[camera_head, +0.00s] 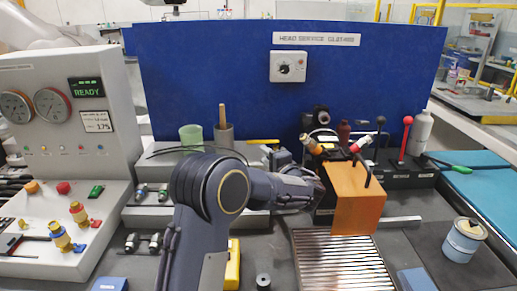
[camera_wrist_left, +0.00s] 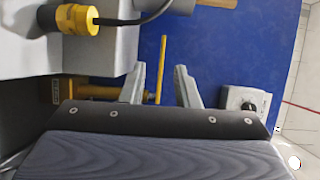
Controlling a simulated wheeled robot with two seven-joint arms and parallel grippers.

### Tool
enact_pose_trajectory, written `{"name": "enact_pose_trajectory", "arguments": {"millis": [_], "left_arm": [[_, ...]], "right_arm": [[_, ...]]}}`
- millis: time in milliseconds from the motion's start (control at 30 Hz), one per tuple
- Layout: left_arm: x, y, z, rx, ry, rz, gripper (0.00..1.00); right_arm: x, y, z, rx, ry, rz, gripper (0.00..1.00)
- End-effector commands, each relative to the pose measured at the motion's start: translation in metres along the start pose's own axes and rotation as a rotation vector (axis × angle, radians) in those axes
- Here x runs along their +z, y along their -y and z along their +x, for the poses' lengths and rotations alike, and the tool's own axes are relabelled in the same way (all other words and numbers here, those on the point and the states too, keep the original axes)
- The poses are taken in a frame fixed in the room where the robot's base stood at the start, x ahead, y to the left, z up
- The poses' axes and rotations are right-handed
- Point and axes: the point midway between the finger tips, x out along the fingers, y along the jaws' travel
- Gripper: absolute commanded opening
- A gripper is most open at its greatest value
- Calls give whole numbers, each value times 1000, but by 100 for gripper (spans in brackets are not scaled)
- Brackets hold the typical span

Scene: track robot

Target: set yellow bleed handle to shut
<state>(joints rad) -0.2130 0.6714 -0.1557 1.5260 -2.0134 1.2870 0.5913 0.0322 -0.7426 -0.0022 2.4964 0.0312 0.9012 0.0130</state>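The yellow bleed handle (camera_head: 263,141) is a thin bar lying about level at the foot of the blue panel in the head view. In the left wrist view the yellow handle (camera_wrist_left: 162,68) appears as an upright bar, joined by a thin rod to a yellow body (camera_wrist_left: 56,92). My left gripper (camera_wrist_left: 160,67) is open, its two grey fingers on either side of the handle in that picture. I cannot tell whether the handle is within their depth, and no contact shows. In the head view the left fingertips cannot be made out clearly. My right gripper is not in view.
The blue panel (camera_head: 210,70) stands behind, with a knob box (camera_head: 287,67). An orange block (camera_head: 357,197) and a red-knobbed lever (camera_head: 406,135) stand to the right. A yellow connector (camera_wrist_left: 77,19) with a black cable lies close to the gripper. A gauge cabinet (camera_head: 65,85) stands left.

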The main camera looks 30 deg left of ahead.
Motion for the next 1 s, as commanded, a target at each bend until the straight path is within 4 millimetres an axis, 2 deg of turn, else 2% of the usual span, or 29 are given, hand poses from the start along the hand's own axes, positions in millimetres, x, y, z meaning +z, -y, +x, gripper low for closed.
{"name": "enact_pose_trajectory", "arguments": {"millis": [100, 400, 600, 933, 1000], "left_arm": [[-11, 1, 5, -36, -18, 8, 28], [-11, 5, 51, -38, -17, 9, 28], [-12, 4, 72, -36, -19, 9, 28], [-12, 4, 77, -36, -20, 9, 28], [-12, 4, 77, -36, -20, 9, 20]], "right_arm": [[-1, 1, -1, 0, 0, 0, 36], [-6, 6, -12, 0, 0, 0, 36], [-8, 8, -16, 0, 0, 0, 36], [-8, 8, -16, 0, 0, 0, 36], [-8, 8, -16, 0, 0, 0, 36]]}}
